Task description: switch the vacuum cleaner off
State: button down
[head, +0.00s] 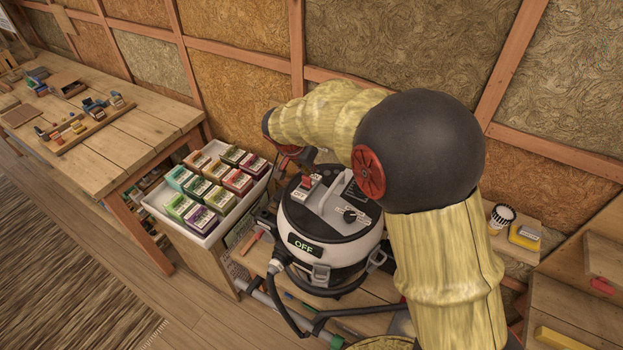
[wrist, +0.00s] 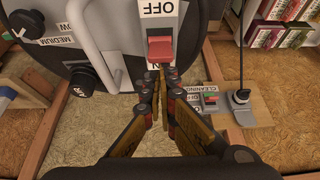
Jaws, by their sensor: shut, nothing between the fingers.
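The vacuum cleaner (head: 345,250) is a round black and white canister standing upright beside the white tray. A green-lettered panel on its front (head: 304,246) reads OFF. Its red switch (head: 307,181) is on top; in the wrist view the red switch (wrist: 160,48) sits in a dark frame with an OFF label (wrist: 159,9) on one side and a partly covered label on the other. My gripper (wrist: 163,74) is shut and empty, its fingertips close to the switch's edge by the partly covered label. I cannot tell whether they touch. In the head view my arm partly hides the gripper.
The white tray (head: 150,206) of coloured boxes stands close to the left of the vacuum. A knob (wrist: 84,82) and a pale handle (wrist: 101,55) lie left of the fingers. A wooden table (head: 140,140) is farther left. The insulated wall (head: 235,95) is behind.

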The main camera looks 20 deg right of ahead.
jog(key=t+h+b, duration=0.1)
jog(key=b, duration=0.3)
jog(key=shift+s+a+f+b, duration=0.3)
jog(key=shift+a+f, duration=0.05)
jog(key=shift+r+p, duration=0.35)
jog(key=shift+d+r, duration=0.1)
jog(key=shift+r, duration=0.15)
jog(key=shift+r, duration=0.65)
